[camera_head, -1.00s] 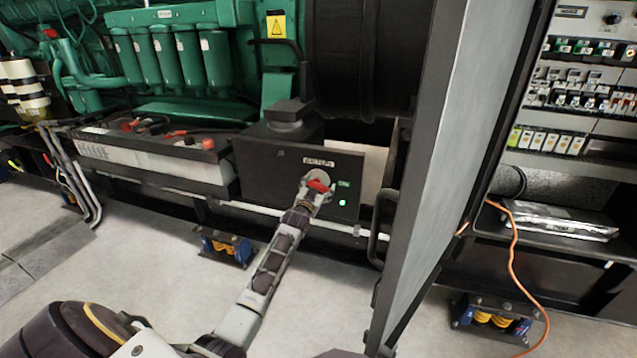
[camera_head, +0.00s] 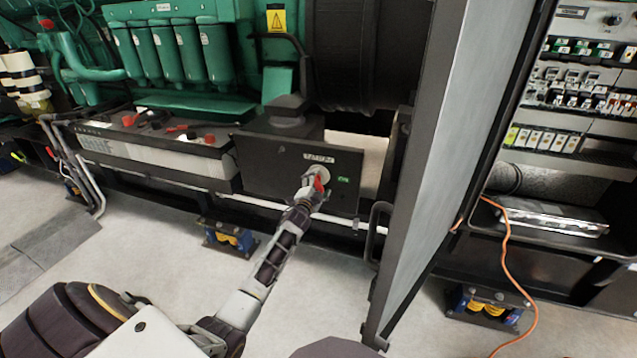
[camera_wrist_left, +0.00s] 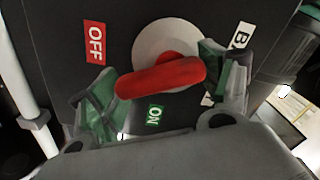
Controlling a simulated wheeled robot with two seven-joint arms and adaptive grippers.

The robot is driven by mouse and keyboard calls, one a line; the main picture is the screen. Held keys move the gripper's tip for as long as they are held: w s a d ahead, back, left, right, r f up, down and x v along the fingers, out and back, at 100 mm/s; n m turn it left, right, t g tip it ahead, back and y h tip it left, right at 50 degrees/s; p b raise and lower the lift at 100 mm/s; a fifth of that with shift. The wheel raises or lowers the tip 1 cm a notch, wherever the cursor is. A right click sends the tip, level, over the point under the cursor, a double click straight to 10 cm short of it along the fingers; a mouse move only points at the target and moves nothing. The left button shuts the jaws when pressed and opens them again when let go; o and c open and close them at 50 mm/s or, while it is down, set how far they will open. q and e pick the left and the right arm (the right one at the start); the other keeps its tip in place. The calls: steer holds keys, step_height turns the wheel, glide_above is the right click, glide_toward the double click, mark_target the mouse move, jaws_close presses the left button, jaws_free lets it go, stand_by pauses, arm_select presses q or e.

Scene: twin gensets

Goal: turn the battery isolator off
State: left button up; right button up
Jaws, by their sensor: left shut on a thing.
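The battery isolator is a red rotary handle (camera_head: 319,183) on a pale round base, on the front of a black box (camera_head: 265,175) under the green engine. In the wrist view the red handle (camera_wrist_left: 165,77) lies slightly tilted, its left end between the red OFF label (camera_wrist_left: 95,42) and the green ON label (camera_wrist_left: 154,116). My left gripper (camera_head: 312,190) is at the handle; in the wrist view its green-padded fingers (camera_wrist_left: 163,88) are shut on it, one at each end. In the head view the gripper partly hides the handle. My right gripper is out of view.
A grey cabinet door (camera_head: 425,165) stands open just right of the isolator box. A battery (camera_head: 150,155) with red and black terminals sits to the left. An orange cable (camera_head: 506,260) hangs at the right.

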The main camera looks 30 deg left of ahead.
arm_select(q)
steer(key=m, duration=0.3)
steer(key=shift+a+f, duration=0.15)
steer(key=shift+f, duration=0.05)
steer(key=shift+s+a+m, duration=0.1)
steer(key=shift+a+m, duration=0.05)
steer(key=shift+m, duration=1.35)
steer(key=shift+f, duration=0.1)
steer(key=o, duration=1)
steer(key=v, duration=1.2)
